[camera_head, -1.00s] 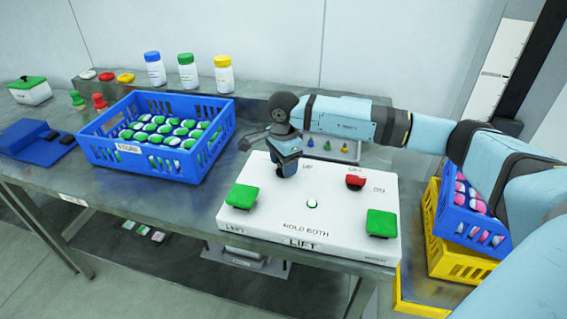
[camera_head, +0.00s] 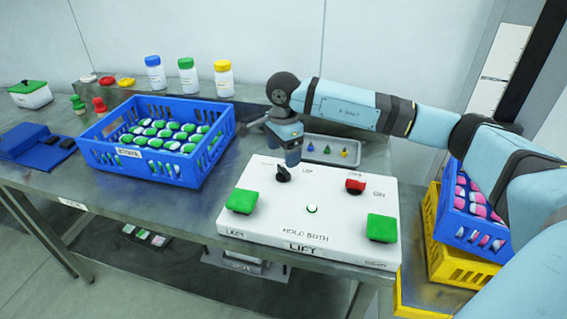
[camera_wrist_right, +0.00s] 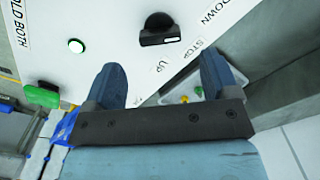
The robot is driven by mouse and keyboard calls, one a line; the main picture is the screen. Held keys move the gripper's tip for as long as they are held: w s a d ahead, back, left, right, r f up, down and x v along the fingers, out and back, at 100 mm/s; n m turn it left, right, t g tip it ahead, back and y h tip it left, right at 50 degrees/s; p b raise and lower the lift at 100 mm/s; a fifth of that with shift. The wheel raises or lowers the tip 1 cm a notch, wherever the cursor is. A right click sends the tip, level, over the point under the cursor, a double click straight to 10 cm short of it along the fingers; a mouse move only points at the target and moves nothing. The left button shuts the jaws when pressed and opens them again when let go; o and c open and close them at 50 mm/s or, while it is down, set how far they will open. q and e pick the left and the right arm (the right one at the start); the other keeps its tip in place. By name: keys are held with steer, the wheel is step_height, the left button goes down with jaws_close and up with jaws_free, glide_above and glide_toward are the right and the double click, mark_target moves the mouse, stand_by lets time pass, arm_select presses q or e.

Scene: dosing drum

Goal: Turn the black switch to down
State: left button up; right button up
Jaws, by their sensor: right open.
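The black switch (camera_head: 283,174) is a small round knob near the far edge of the white control panel (camera_head: 335,205), with the UP label to its right in the head view. In the right wrist view the black switch (camera_wrist_right: 159,29) lies ahead of the fingers, with the UP, STOP and DOWN labels to its right and below. My right gripper (camera_head: 291,158) is above and just behind the switch, apart from it. In the wrist view its two fingers (camera_wrist_right: 163,78) are spread with nothing between them. My left gripper is not in view.
The panel also has two green buttons (camera_head: 242,201) (camera_head: 382,228), a red switch (camera_head: 355,186) and a small lit green lamp (camera_head: 312,208). A grey tray (camera_head: 330,150) lies behind the panel. A blue crate (camera_head: 190,175) stands left; stacked crates (camera_head: 455,265) stand right.

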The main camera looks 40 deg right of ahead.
mark_target(284, 169)
step_height(284, 169, up, 8)
steer(key=shift+r, duration=0.15)
stand_by(0.5)
steer(key=shift+s, duration=0.1)
